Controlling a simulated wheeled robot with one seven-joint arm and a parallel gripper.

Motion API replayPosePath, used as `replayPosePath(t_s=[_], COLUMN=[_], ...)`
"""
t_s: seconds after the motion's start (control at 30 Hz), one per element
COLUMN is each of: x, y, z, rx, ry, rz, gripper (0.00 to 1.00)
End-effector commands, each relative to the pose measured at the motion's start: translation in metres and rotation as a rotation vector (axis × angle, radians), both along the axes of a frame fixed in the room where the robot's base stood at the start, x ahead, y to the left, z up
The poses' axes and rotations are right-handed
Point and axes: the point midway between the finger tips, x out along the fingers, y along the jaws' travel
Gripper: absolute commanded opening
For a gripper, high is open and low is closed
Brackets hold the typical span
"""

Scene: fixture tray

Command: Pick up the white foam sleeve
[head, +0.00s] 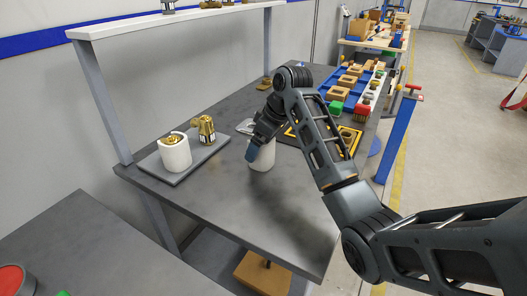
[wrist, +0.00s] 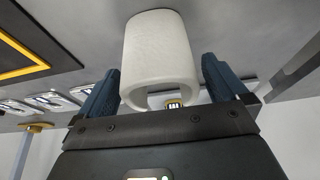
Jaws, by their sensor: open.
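A white foam sleeve (head: 262,161) stands upright on the grey table, partly hidden by my gripper (head: 254,150) in the head view. In the wrist view the sleeve (wrist: 162,55) fills the middle, its hollow end facing the camera. My open blue fingers (wrist: 158,80) show on its left and right, with a gap visible on at least the right side. Whether a finger touches it is unclear. A second white sleeve (head: 174,155) stands around a brass part (head: 173,139) on a grey tray (head: 182,171) to the left.
A brass fitting (head: 207,129) stands on the grey tray. A yellow-edged dark mat (head: 293,135) lies behind my arm. A blue rack (head: 342,85) with several brown blocks is at the back right. A shelf post (head: 101,102) rises at the table's left. The table front is clear.

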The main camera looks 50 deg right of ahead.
Motion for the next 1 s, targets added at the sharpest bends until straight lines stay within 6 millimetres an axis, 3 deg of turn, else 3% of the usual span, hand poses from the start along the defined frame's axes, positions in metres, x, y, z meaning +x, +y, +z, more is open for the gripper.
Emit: replayPosePath(t_s=[0.27,0.77,1.0], x=[0.0012,0.0012,0.0013], y=[0.0002,0.0001,0.0001], z=[-0.0030,-0.0027,-0.0023], rx=[0.000,0.000,0.000], ry=[-0.001,-0.001,-0.001], rz=[0.000,0.001,0.001], gripper=[1.00,0.52,0.52])
